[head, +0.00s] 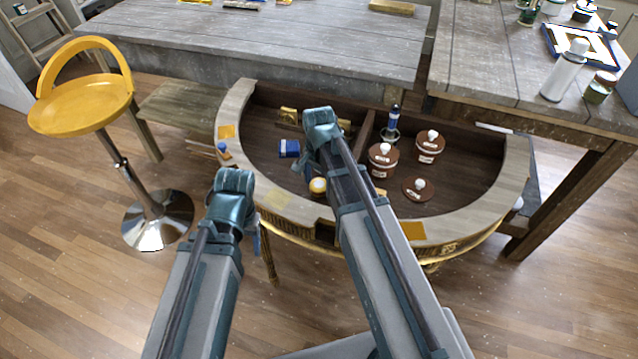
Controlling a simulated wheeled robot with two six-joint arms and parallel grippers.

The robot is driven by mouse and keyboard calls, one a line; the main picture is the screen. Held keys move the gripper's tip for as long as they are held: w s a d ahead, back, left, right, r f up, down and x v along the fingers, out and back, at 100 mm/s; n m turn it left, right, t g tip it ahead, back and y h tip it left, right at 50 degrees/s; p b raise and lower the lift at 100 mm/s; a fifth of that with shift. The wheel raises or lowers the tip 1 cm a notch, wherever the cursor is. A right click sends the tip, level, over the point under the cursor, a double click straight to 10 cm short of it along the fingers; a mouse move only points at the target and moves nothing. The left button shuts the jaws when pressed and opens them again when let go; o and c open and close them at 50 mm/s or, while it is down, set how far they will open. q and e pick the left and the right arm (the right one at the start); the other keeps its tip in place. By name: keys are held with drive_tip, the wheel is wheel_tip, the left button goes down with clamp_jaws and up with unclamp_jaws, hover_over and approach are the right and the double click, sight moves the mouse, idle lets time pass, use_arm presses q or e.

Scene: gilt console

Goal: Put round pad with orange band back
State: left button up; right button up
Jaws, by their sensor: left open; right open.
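A small round piece with a pale top and an orange-yellow band (318,186) lies in the left compartment of the half-round console (237,108); it looks like the round pad. My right gripper (322,124) is above the console, just behind the round piece in the picture, and open; its fingertips are mostly hidden by its own wrist. My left gripper (235,186) is by the console's left front rim, open, with its fingers largely hidden. Neither gripper is seen holding anything.
The left compartment also holds a blue-and-white piece (289,148) and gold pieces (288,115). Right of the divider stand brown lidded pots (382,160), a loose brown lid (418,188) and a dark blue bottle (393,122). A yellow stool (82,103) stands left; grey tables are behind.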

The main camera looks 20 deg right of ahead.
sight(319, 184)
wheel_tip(319, 184, up, 12)
drive_tip(key=p, duration=1.2)
drive_tip(key=s+a+n, duration=0.4)
drive_tip(key=s+n, duration=0.1)
drive_tip(key=s+a+n, duration=0.2)
drive_tip(key=shift+s+a+r+n+h, duration=0.1)
drive_tip(key=shift+s+a+n+h, duration=0.15)
drive_tip(key=shift+s+n+h, duration=0.1)
drive_tip(key=s+a+n, duration=0.4)
drive_tip(key=s+n, duration=0.2)
drive_tip(key=n, duration=0.2)
drive_tip(key=shift+s, duration=0.3)
